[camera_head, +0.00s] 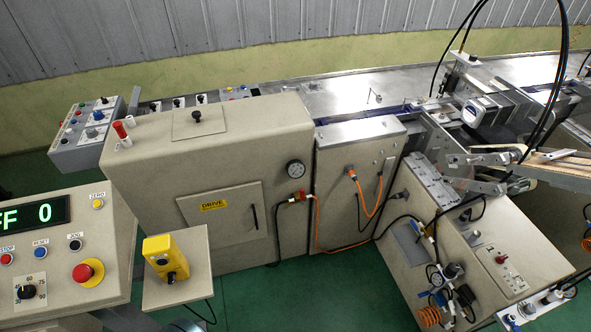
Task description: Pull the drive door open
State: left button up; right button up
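The drive door (222,226) is a beige panel on the front of the large beige machine cabinet (150,200). It looks shut, lying flush with the front. A yellow label (213,205) reading DRIVE is near its top. A slim black upright handle (254,217) is near its right edge. Neither of my grippers can be made out in the head view. Nothing touches the door or its handle.
A yellow box on a small shelf (190,282) stands in front of the door's lower left. A control panel (60,250) is at the left. Orange and black cables (317,215) hang to the right of the door. Green floor (300,290) is clear below.

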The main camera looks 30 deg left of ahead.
aim_at(235, 215)
jog(key=u, duration=1.75)
